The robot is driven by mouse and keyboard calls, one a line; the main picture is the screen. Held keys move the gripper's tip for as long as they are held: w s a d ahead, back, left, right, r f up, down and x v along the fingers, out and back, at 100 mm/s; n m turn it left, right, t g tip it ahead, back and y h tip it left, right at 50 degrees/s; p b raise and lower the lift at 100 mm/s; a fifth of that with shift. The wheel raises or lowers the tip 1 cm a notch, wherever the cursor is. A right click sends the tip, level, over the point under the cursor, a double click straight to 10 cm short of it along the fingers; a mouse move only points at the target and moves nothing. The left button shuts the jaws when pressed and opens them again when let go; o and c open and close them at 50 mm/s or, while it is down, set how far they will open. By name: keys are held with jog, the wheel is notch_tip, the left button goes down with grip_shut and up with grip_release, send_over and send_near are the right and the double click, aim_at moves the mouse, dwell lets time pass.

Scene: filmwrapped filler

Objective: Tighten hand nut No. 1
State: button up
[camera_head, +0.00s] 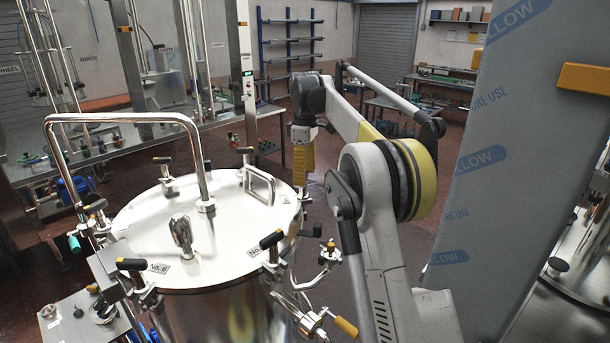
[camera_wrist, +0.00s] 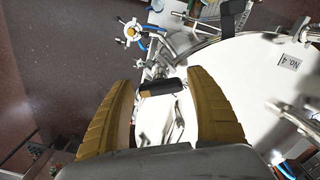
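The steel tank's round lid (camera_head: 215,225) is ringed with hand nuts that have black handles and yellow ends. One hand nut (camera_head: 131,264) is by the No. 6 label, and another (camera_head: 271,240) is by a partly hidden label. My gripper (camera_head: 302,172) points down at the lid's right edge. In the wrist view its two tan fingers (camera_wrist: 162,82) are spread, with a black hand nut handle (camera_wrist: 160,88) between them or just beyond. I cannot tell whether they touch it. No number shows beside this handle, so I cannot tell which nut it is.
A valve with a yellow lever (camera_head: 345,327) sticks out at the tank's right side. A film-wrapped panel (camera_head: 520,150) stands at the right. A No. 4 label (camera_wrist: 289,62) shows on the lid.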

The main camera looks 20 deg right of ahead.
jog(key=c, duration=0.7)
jog(key=m, duration=0.5)
jog(key=shift+a+m, duration=0.15)
jog(key=shift+m, duration=0.25)
jog(key=m, duration=0.6)
jog(key=shift+a+p, duration=0.2)
jog(key=shift+p, duration=0.1)
jog(key=m, duration=0.4)
jog(key=shift+a, duration=0.1)
jog(key=m, duration=0.3)
jog(key=shift+m, duration=0.3)
jog(key=m, duration=0.6)
jog(key=shift+w+a, duration=0.1)
jog(key=shift+w, duration=0.1)
jog(key=shift+m, duration=0.4)
